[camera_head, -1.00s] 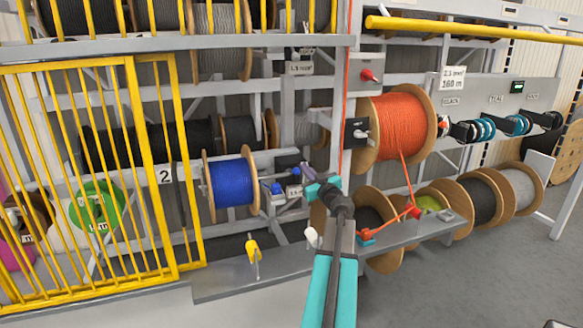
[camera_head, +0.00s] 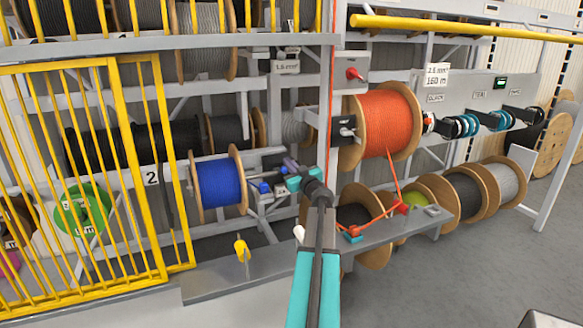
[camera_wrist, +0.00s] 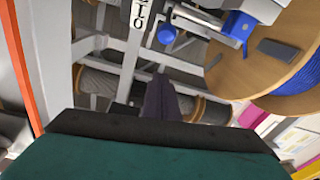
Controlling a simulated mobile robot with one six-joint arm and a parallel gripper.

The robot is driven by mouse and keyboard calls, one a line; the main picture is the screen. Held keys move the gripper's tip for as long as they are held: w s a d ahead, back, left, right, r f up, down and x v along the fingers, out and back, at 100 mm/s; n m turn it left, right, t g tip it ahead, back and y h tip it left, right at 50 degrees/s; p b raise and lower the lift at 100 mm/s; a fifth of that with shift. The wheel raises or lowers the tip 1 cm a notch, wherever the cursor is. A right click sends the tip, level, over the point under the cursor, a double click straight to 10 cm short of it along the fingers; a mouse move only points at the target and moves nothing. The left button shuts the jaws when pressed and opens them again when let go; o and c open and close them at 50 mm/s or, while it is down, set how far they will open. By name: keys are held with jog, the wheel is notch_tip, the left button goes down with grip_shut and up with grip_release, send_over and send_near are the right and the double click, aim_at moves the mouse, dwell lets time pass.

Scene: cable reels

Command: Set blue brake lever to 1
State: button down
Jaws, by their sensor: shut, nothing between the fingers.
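The blue brake lever shows as a small blue knob (camera_head: 264,187) just right of the blue cable reel (camera_head: 220,182), on a grey bracket. In the wrist view its blue knob (camera_wrist: 166,34) is ahead of my fingers, near a plate marked I and O (camera_wrist: 140,14). My gripper (camera_head: 289,163) is shut and empty, a little to the right of the knob and slightly higher in the head view. In the wrist view the dark purple fingers (camera_wrist: 160,97) are together below the knob in the picture, with a gap between. The exact lever setting is too small to read.
An orange reel (camera_head: 383,125) with its cable stands to the right. A yellow lever (camera_head: 241,249) stands on the grey ledge (camera_head: 215,283) below. A yellow barred gate (camera_head: 80,190) is at left. The floor (camera_head: 450,270) at right is clear.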

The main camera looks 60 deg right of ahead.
jog(key=x, duration=0.6)
jog(key=shift+p, duration=0.35)
jog(key=shift+s+f, duration=0.3)
jog(key=shift+f, duration=0.65)
jog(key=shift+s+f, duration=0.25)
jog(key=shift+f, duration=0.75)
jog(key=shift+f, duration=0.1)
jog(key=shift+s+a+f+p, duration=0.1)
jog(key=shift+s+f+p, duration=0.15)
jog(key=shift+f, duration=0.15)
jog(key=shift+s+a+f+p, duration=0.1)
jog(key=shift+f+p, duration=0.15)
jog(key=shift+f, duration=0.2)
jog(key=shift+r, duration=0.1)
notch_tip(320, 180, up, 4)
jog(key=p, duration=0.5)
jog(key=b, duration=0.3)
send_near(284, 168)
jog(key=shift+s+a+r, duration=0.2)
jog(key=shift+a+r, duration=0.1)
jog(key=shift+r, duration=0.15)
jog(key=shift+s+a+r, duration=0.2)
jog(key=shift+a+r, duration=0.15)
jog(key=shift+r, duration=0.05)
